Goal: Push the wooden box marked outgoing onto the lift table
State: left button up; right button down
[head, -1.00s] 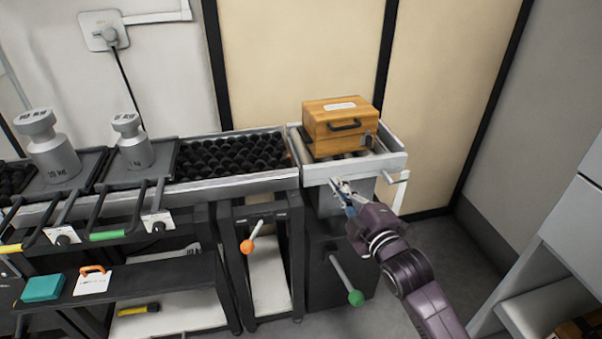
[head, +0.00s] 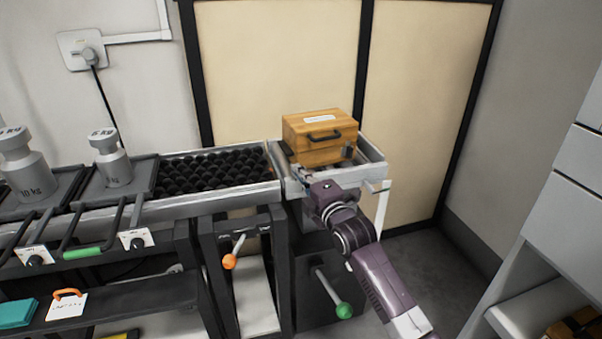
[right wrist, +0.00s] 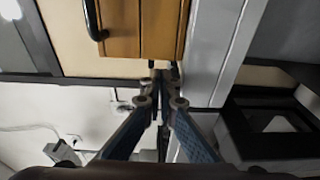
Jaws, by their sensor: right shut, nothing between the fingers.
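A wooden box (head: 318,153) with a pale label on its lid and a dark handle stands on the small metal-railed table (head: 370,170) at the right end of the row. The label is too small to read. The box's wooden side also shows at the top of the right wrist view (right wrist: 145,30). My right gripper (head: 306,174) is shut and empty, low at the front left of the box, by the table's front rail. In the right wrist view its fingertips (right wrist: 163,74) lie close to the box; contact cannot be told. My left gripper is out of view.
A bed of black balls (head: 215,172) adjoins the table on the left, clear on top. Beyond it stand metal weights (head: 112,165). An orange-knobbed lever (head: 230,261) and a green-knobbed lever (head: 344,310) stick out below. Another wooden box (head: 575,329) shows at bottom right.

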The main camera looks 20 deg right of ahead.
aim_at(301, 161)
jog(key=shift+w+d, duration=0.55)
jog(key=shift+w, duration=0.2)
jog(key=shift+w+d, duration=0.7)
jog(key=shift+w, duration=0.2)
jog(key=shift+a, duration=0.1)
